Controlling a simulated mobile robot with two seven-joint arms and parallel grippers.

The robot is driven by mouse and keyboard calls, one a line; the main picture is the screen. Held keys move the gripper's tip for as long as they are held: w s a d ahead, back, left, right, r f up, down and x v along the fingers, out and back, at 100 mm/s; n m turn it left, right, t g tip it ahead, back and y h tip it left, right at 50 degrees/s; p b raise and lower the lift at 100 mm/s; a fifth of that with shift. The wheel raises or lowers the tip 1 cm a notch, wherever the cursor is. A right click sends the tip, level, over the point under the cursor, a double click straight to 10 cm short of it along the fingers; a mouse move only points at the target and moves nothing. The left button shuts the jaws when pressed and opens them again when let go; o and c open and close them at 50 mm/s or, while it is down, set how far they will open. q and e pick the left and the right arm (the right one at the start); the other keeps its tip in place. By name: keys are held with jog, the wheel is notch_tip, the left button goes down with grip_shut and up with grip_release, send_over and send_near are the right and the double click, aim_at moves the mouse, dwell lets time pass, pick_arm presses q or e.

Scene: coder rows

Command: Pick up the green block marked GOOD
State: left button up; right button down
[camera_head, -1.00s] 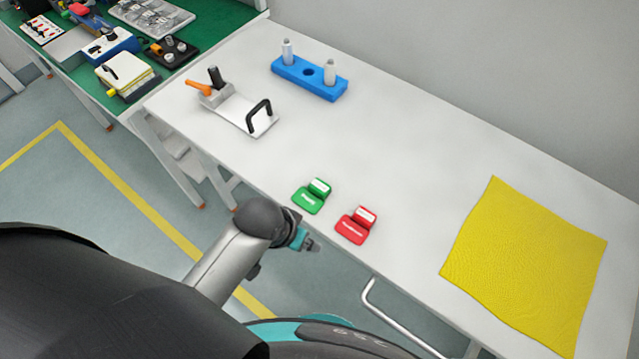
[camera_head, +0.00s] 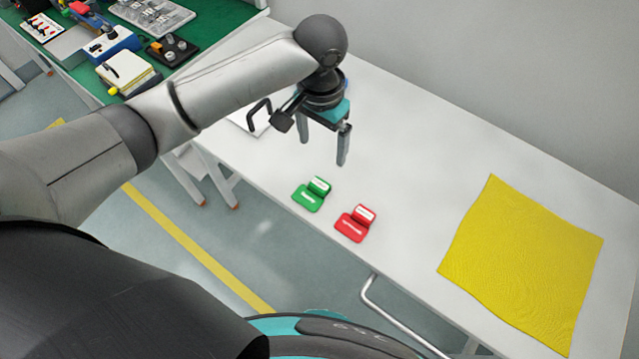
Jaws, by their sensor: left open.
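The green block (camera_head: 312,194) lies on the white table near its front edge. It has a flat part with white lettering too small to read and a raised part with a white label. My left gripper (camera_head: 323,152) is open and empty, pointing down above the table, behind and above the green block and apart from it. Its two fingers show spread. My right gripper is not in view.
A similar red block (camera_head: 355,223) lies just right of the green one. A yellow cloth (camera_head: 522,265) covers the table's right part. A fixture with a black handle (camera_head: 259,116) is partly hidden behind my left arm. A green-topped bench (camera_head: 223,14) stands at upper left.

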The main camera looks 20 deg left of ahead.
pick_arm(q)
jog(key=b, duration=0.3)
send_over(320, 185)
notch_tip(320, 185, down, 10)
jog(key=shift+w+a+r, duration=0.1)
jog(key=shift+w+r, duration=0.05)
jog(key=shift+r, duration=0.05)
notch_tip(320, 185, down, 5)
jog(key=shift+f+b, duration=0.1)
jog(key=shift+b, duration=0.55)
jog(key=c, duration=1.4)
jog(key=shift+c, duration=0.2)
jog(key=shift+r, duration=0.2)
